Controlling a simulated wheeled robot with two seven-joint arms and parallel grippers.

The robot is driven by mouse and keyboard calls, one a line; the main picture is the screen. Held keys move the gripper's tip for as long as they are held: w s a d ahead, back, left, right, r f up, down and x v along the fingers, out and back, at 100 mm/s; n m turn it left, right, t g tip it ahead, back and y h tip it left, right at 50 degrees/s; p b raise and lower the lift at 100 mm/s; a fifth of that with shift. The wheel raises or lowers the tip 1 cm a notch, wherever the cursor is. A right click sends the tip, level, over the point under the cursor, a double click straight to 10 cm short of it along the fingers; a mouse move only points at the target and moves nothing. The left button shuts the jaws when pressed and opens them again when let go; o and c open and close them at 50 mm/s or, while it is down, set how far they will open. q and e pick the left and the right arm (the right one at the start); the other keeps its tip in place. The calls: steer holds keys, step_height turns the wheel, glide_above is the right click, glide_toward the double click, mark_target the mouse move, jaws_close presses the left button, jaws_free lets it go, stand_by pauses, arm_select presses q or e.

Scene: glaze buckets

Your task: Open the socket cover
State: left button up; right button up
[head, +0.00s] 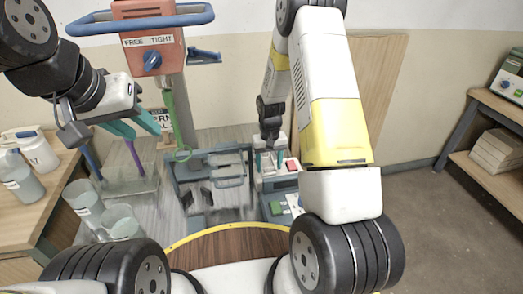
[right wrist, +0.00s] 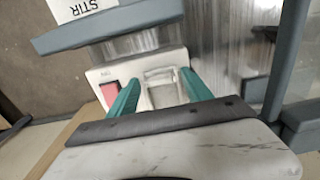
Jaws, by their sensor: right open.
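The socket is on a pale box (head: 276,182) in the middle of the head view. In the right wrist view, the socket cover (right wrist: 160,88) is a pale square frame on that box. A red switch (right wrist: 108,94) marked ON is on its left; it also shows in the head view (head: 292,164). My right gripper (right wrist: 160,95) is open, with one teal finger on each side of the cover; I cannot tell whether they touch it. In the head view the right gripper (head: 268,160) points down at the box. My left gripper (head: 134,128) is open at the left, away from the socket.
A STIR-labelled grey bar (right wrist: 105,22) lies near the box. A FREE/TIGHT panel (head: 150,45) with a blue knob stands at the back. A clear bin (head: 130,190) with coloured sticks and clear buckets (head: 84,200) are at the left. A green tool (head: 180,120) hangs between the arms.

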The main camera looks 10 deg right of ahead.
steer(key=shift+f, duration=0.35)
jaws_close()
stand_by(1.2)
